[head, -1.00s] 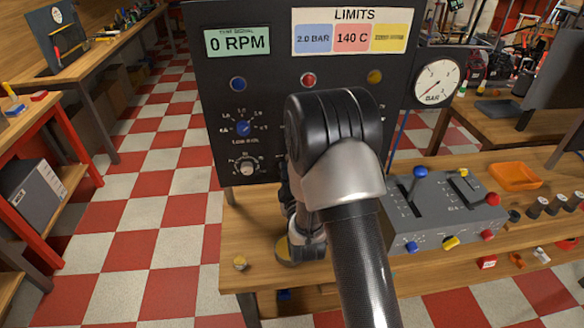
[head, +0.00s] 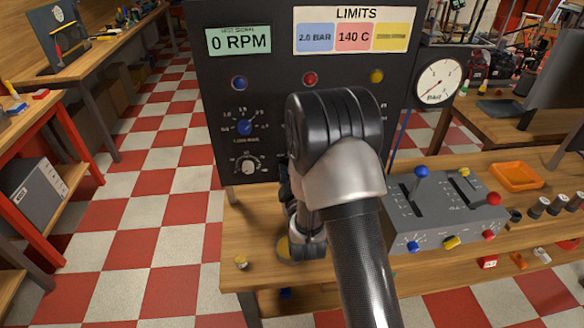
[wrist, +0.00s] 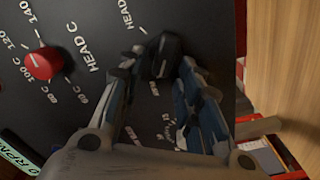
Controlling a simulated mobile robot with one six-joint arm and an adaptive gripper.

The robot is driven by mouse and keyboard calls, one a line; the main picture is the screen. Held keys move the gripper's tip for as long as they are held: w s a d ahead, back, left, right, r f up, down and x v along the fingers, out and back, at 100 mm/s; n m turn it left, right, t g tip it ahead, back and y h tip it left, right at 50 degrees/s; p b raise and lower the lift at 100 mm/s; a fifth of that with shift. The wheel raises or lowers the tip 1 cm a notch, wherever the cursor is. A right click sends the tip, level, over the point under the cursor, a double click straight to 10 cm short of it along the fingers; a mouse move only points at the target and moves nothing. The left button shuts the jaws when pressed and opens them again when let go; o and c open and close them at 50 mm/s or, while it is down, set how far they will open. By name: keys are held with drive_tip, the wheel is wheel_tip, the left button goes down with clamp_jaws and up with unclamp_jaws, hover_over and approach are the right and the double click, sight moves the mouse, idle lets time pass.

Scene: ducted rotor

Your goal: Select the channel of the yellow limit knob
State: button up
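My gripper (wrist: 163,72) faces the dark panel in the wrist view, its two fingers apart on either side of a black knob (wrist: 165,50). I cannot tell whether they press on it. "HEAD C" labels are printed nearby. A red knob (wrist: 43,64) with a temperature scale sits to the left. The LIMITS display shows 2.0 BAR, 140 C and a yellow field (head: 390,37) with unreadable text. A yellow lamp or button (head: 376,76) sits below it. No yellow limit knob shows on the panel.
A grey control box (head: 435,220) with levers and blue, yellow and red knobs stands right of my arm on the wooden bench (head: 250,215). A round BAR gauge (head: 438,82) is beside the panel. An orange tray (head: 515,177) lies further right. The checkered floor at left is clear.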

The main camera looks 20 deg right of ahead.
drive_tip(key=shift+s, duration=0.1)
drive_tip(key=v, duration=0.7)
drive_tip(key=shift+s, duration=0.15)
idle(0.5)
drive_tip(key=s+a+r+m+g+y, duration=0.4)
drive_tip(key=a+r+m+g, duration=0.15)
drive_tip(key=r, duration=0.25)
drive_tip(key=s+r+m+g, duration=0.1)
drive_tip(key=s+g, duration=0.1)
drive_tip(key=s, duration=0.6)
drive_tip(key=s+a+r+m+g, duration=0.1)
drive_tip(key=s+g, duration=0.2)
drive_tip(key=s, duration=0.5)
drive_tip(key=s+a+r+m+g, duration=0.1)
drive_tip(key=s+m+g, duration=0.1)
drive_tip(key=s, duration=0.7)
drive_tip(key=shift+a+r, duration=0.2)
drive_tip(key=shift+r, duration=0.2)
